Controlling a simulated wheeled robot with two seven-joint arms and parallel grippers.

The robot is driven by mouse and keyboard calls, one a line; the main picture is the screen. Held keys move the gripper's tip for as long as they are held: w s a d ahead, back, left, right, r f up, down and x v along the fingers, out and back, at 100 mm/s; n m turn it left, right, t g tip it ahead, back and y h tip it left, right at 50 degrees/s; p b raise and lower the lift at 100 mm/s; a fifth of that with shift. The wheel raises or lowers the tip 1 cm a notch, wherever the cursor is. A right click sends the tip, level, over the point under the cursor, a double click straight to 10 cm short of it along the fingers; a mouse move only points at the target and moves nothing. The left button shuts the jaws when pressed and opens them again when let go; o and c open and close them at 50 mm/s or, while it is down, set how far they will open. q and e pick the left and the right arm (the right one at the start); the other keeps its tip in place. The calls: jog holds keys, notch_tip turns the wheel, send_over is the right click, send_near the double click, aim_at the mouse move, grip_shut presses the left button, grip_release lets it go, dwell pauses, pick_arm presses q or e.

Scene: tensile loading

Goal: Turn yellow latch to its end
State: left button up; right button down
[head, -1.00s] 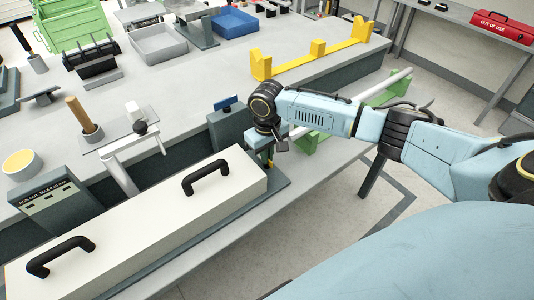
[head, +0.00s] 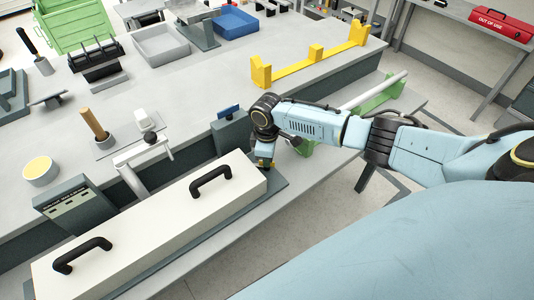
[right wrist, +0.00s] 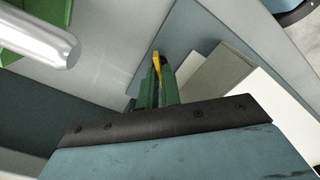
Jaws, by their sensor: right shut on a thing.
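The yellow latch (right wrist: 156,62) shows in the right wrist view as a thin yellow piece between the tips of the green fingers. In the head view, a small bit of the latch (head: 271,166) shows at the far right end of the long white box (head: 150,232). My right gripper (right wrist: 158,75) is shut on the latch, and its fingers hide most of it. In the head view my right gripper (head: 264,162) points down at that box end. My left gripper is not in view.
The white box has two black handles (head: 211,182). A grey block with a blue panel (head: 229,110) stands close behind my gripper. A pale rod on green supports (head: 378,92) lies to the right. A yellow rack (head: 315,55) stands farther back.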

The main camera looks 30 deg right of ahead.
jog(key=n+p, duration=0.1)
jog(key=n, duration=0.3)
jog(key=shift+n, duration=0.4)
jog(key=shift+a+n, duration=0.1)
jog(key=shift+n, duration=2.1)
jog(key=c, duration=1.6)
grip_release()
notch_tip(320, 180, up, 13)
jog(key=p, duration=0.1)
jog(key=shift+r, duration=0.2)
